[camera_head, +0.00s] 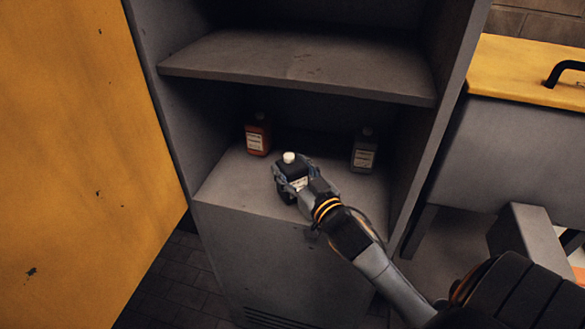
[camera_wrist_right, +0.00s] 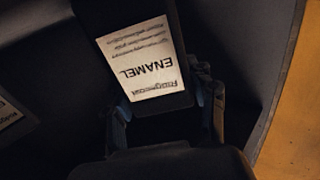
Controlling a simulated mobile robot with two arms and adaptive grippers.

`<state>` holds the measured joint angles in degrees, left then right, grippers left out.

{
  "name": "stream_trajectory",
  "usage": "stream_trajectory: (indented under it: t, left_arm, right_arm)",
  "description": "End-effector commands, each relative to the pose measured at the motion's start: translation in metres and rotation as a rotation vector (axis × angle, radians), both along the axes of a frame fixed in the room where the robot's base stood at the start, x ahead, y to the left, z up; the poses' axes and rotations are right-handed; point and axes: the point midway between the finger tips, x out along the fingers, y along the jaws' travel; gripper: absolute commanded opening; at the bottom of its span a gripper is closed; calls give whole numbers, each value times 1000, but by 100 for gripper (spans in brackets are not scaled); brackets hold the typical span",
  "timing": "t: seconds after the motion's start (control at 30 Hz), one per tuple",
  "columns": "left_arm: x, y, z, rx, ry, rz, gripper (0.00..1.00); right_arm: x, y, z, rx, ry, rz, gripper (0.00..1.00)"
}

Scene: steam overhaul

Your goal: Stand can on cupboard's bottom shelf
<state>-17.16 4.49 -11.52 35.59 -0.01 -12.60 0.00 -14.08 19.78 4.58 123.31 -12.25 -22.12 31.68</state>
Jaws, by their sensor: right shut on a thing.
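A black can with a white cap (camera_head: 289,158) is upright at the bottom shelf (camera_head: 236,185) of the open grey cupboard. My right gripper (camera_head: 294,182) is shut on it, reaching in from the lower right. In the right wrist view the can's white label (camera_wrist_right: 142,60) reads "ENAMEL" upside down, with gripper parts (camera_wrist_right: 165,115) on both sides. Whether the can's base touches the shelf is hard to tell. My left gripper is out of view.
A red can (camera_head: 258,136) stands at the back left of the bottom shelf, and a grey can (camera_head: 364,150) at the back right. An empty shelf (camera_head: 300,65) is above. The yellow door (camera_head: 80,160) is open at left. A yellow-topped bench (camera_head: 520,75) is at right.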

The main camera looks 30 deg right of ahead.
Motion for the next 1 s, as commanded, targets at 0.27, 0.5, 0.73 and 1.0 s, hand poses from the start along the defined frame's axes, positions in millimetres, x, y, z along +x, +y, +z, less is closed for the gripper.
stream_trajectory:
  t: [0.27, 0.5, 0.73, 1.0]
  left_arm:
    - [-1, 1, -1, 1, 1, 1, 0]
    - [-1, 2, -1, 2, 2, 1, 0]
    - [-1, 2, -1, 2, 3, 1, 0]
    - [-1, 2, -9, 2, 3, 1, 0]
  right_arm:
    - [0, 0, -2, 1, 1, 0, 70]
    - [0, 0, -2, 1, 0, 0, 79]
    - [-4, 0, -1, 1, 1, 0, 79]
    - [-48, 4, -3, 3, 4, 0, 79]
